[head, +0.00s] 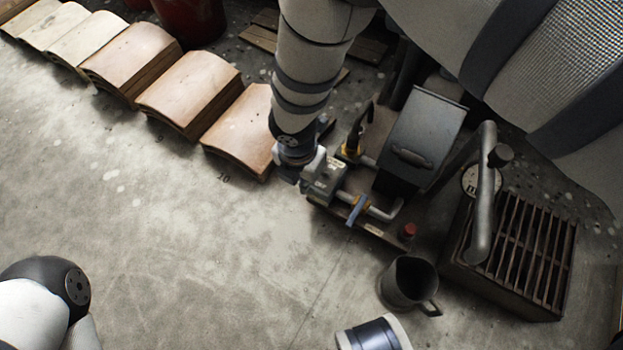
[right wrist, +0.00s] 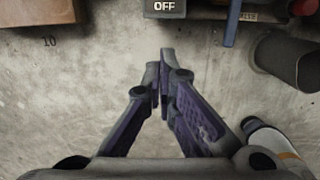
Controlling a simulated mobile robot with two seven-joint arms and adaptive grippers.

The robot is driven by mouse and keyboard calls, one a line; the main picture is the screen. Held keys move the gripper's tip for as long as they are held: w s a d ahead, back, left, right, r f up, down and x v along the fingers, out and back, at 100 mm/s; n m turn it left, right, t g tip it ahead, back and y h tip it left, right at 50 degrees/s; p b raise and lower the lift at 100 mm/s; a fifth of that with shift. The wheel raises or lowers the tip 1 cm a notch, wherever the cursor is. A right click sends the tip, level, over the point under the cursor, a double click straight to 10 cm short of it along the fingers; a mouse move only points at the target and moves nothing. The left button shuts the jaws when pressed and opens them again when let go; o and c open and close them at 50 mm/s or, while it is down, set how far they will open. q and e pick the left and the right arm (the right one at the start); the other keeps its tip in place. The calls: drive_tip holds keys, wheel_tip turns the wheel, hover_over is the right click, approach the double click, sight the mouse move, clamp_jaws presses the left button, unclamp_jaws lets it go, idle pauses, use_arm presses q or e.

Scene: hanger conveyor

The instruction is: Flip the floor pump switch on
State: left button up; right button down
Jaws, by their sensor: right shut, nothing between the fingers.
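The pump assembly, with a dark metal housing (head: 425,135), pipes and a blue lever (head: 355,212), stands on a base plate on the floor. A small grey box (head: 325,180) sits at its left end, partly hidden by my right arm. In the right wrist view a plate marked OFF (right wrist: 164,7) is cut by the top edge; the switch itself is not clear. My right gripper (right wrist: 164,60) is shut and empty, its tips over bare floor just below that plate in the picture. My left arm shows at the lower left; its gripper is out of view.
A dark jug (head: 408,285) and a slatted metal crate or grate (head: 515,250) stand right of the pump. A red knob (head: 408,230) sits on the base plate's edge. Curved wooden blocks (head: 190,90) line the upper left. The floor at centre left is clear.

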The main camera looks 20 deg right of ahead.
sight(325, 175)
drive_tip(key=shift+f, duration=0.15)
drive_tip(key=d+f+b, duration=0.1)
drive_tip(key=f, duration=0.1)
drive_tip(key=w+d+f+b, duration=0.1)
drive_tip(key=f+b, duration=0.1)
drive_tip(key=f, duration=0.1)
drive_tip(key=w+d+f+b, duration=0.1)
drive_tip(key=f+b, duration=0.1)
drive_tip(key=f, duration=0.1)
drive_tip(key=shift+w+d+f, duration=0.1)
drive_tip(key=shift+w+f, duration=0.1)
drive_tip(key=shift+f, duration=0.05)
drive_tip(key=shift+w+d+r, duration=0.2)
drive_tip(key=shift+d, duration=0.05)
use_arm(q)
drive_tip(key=shift+g, duration=0.5)
drive_tip(key=f, duration=0.2)
drive_tip(key=s+f, duration=0.1)
drive_tip(key=f, duration=0.1)
drive_tip(key=shift+s, duration=0.1)
